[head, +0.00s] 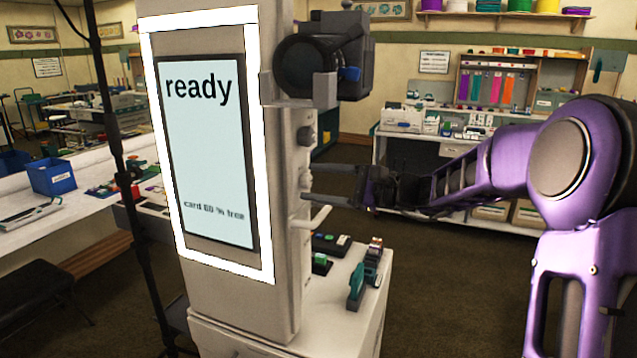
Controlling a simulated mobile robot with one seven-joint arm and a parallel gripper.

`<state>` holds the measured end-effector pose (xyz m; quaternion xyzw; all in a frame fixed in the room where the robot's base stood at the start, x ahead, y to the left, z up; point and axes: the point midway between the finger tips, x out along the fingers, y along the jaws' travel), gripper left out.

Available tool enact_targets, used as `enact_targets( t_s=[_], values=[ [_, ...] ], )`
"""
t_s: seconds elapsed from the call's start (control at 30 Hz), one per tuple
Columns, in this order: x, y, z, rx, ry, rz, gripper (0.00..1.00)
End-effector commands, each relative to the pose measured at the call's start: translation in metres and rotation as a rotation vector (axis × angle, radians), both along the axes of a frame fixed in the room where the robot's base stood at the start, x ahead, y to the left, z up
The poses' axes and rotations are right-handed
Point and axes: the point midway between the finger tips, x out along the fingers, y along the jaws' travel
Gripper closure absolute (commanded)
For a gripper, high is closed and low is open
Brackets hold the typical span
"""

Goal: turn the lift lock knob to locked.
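The prop booth column (225,300) stands upright, with its lit screen (205,150) reading "ready" and a line like "card 68 % free". On its right side are a dark round knob (304,135), a small pale knob (305,180) below it, and a white lever (318,217) lower still. No label shows which one is the lift lock knob, and its setting cannot be read. My gripper (310,182) comes from the right with its two dark fingers apart, one above the other. The fingertips are at the pale knob's height, close to it; contact cannot be told.
A black camera (325,65) juts from the column above my gripper. A white base cabinet (345,315) with small coloured items stands below. A dark stand pole (112,120) and a long white table (40,225) with a blue bin (51,177) are left.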

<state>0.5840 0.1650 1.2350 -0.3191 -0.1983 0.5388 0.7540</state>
Motion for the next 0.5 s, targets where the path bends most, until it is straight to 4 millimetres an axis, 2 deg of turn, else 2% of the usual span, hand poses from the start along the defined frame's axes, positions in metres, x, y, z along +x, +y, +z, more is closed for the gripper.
enact_targets(
  t_s=[0.27, 0.37, 0.5],
  values=[
    [-0.001, -0.003, 0.000, 0.000, -0.001, -0.001, 0.33],
    [-0.004, -0.013, 0.001, -0.001, -0.002, -0.001, 0.33],
    [-0.013, -0.039, 0.002, -0.001, -0.002, -0.006, 0.33]
  ],
)
